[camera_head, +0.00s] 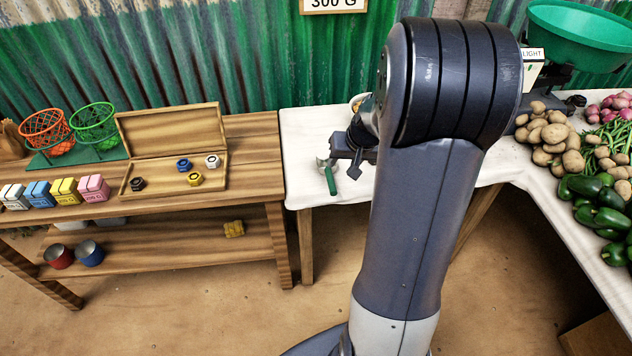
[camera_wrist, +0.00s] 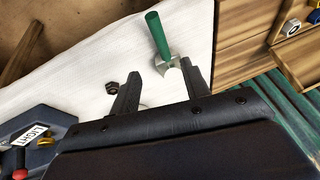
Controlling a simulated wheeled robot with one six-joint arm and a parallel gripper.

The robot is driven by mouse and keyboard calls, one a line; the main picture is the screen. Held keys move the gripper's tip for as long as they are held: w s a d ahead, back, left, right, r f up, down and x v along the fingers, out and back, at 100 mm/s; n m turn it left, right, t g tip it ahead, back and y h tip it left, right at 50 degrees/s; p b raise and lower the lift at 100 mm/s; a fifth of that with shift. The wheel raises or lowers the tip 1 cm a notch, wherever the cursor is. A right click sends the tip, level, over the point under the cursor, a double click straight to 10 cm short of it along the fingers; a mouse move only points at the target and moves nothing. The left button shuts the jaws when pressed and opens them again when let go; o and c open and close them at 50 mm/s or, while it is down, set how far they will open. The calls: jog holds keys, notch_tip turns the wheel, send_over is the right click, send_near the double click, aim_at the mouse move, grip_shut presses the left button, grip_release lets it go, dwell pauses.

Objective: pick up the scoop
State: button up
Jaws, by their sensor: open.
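The scoop (camera_head: 329,176) lies on the white-covered table (camera_head: 303,138), its green handle pointing toward the front edge and its metal head toward the back. In the wrist view the scoop (camera_wrist: 158,38) shows its green handle up and its silver head near one finger. My gripper (camera_head: 349,160) is open just above the table, close beside the scoop. In the wrist view my gripper (camera_wrist: 158,78) has its two fingers apart with nothing held between them. The scoop's head is partly hidden by the right finger there.
A wooden bench (camera_head: 245,150) at left holds an open wooden box (camera_head: 213,184) of small weights. A small dark nut-like piece (camera_wrist: 112,87) lies on the white cloth. Potatoes (camera_head: 550,135) and a green-pan scale (camera_head: 575,35) stand at right. My arm hides part of the table.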

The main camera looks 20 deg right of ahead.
aim_at(331, 177)
jog(key=x, duration=1.1)
jog(key=shift+w+a+f, duration=0.1)
jog(key=shift+w, duration=0.05)
jog(key=shift+c, duration=0.5)
grip_shut()
